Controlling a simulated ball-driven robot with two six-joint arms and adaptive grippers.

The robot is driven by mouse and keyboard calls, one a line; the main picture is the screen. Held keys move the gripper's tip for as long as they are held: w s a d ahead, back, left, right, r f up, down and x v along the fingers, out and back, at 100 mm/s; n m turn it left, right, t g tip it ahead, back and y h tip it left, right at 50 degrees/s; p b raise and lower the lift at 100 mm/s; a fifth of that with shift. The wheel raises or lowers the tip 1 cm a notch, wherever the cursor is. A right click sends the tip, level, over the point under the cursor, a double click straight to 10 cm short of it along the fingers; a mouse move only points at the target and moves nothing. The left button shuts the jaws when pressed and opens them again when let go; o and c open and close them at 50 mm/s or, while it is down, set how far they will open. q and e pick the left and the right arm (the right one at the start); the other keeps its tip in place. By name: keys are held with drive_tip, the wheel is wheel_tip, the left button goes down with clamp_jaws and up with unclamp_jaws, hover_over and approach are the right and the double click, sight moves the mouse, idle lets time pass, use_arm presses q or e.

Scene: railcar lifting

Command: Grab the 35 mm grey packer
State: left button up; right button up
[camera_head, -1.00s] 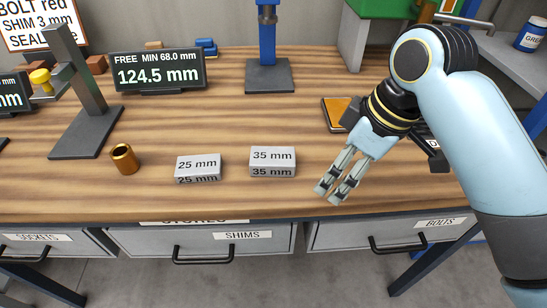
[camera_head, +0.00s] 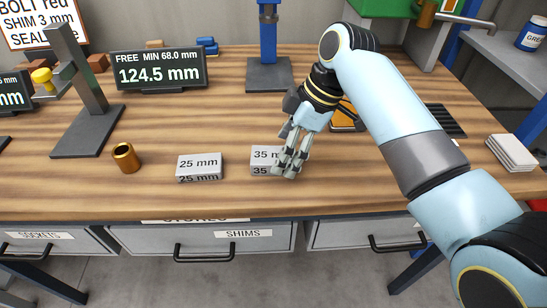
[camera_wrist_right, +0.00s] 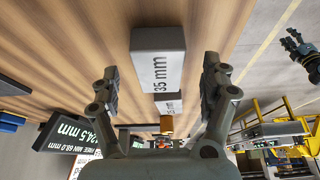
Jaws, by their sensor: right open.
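The grey packer marked 35 mm (camera_head: 263,155) lies on the wooden bench, right of the grey packer marked 25 mm (camera_head: 199,167). My right gripper (camera_head: 288,172) is over the right end of the 35 mm packer and hides that end in the head view. In the right wrist view the 35 mm packer (camera_wrist_right: 158,65) appears ahead, between the two spread fingers of my open right gripper (camera_wrist_right: 160,88). I see no finger closed on it. The 25 mm packer is partly visible beyond it (camera_wrist_right: 170,107). My left gripper is not in the head view.
A brass cylinder (camera_head: 125,157) stands left of the packers. A display reading 124.5 mm (camera_head: 158,71) and a blue post on a dark base (camera_head: 269,75) stand behind. The bench's front edge with labelled drawers (camera_head: 236,242) is close in front.

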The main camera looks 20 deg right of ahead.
drive_tip(key=x, duration=0.2)
drive_tip(key=shift+w+f, duration=0.1)
drive_tip(key=shift+f, duration=0.2)
drive_tip(key=c, duration=1.4)
